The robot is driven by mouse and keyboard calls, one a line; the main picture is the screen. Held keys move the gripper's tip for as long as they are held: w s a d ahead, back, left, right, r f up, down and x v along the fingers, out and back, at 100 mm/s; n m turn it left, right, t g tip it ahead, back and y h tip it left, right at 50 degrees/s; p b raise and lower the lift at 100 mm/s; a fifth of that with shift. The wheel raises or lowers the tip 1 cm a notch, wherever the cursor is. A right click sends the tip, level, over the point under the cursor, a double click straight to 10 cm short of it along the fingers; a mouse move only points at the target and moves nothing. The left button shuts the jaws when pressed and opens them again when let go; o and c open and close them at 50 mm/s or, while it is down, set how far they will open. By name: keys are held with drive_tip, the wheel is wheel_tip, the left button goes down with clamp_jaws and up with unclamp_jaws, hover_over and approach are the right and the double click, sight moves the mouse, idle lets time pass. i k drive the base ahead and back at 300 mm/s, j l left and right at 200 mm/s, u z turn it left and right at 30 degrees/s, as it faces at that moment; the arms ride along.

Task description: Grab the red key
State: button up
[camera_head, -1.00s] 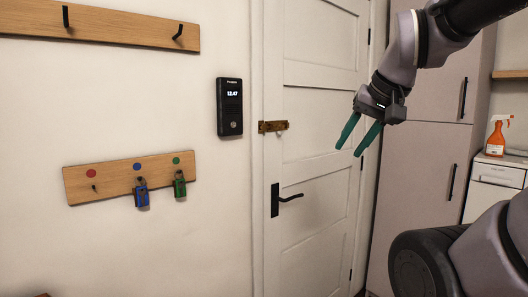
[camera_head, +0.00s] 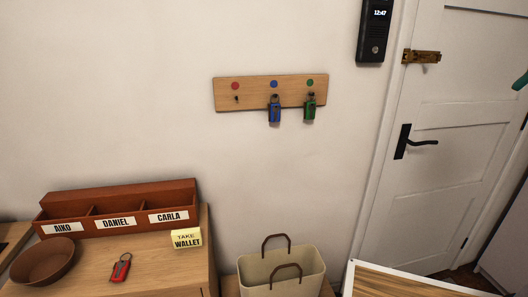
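A red key (camera_head: 120,268) with a red tag lies on the wooden cabinet top (camera_head: 160,265), between a brown bowl and a yellow note. On the wall key rack (camera_head: 235,101), the hook under the red dot (camera_head: 235,86) is empty. A blue key (camera_head: 274,111) hangs under the blue dot and a green key (camera_head: 310,108) under the green dot. Only a green fingertip of my gripper (camera_head: 521,81) shows at the right edge, far from the red key. Whether it is open or shut does not show.
A reddish wooden organizer (camera_head: 120,194) labelled AIKO, DANIEL and CARLA stands behind the red key. The bowl (camera_head: 45,261) is left of it, the "TAKE WALLET" note (camera_head: 187,239) right. A beige bag (camera_head: 282,270) stands beside the cabinet. The door (camera_head: 455,150) is at right.

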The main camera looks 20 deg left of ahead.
sight(120, 269)
drive_tip(key=u, duration=2.45)
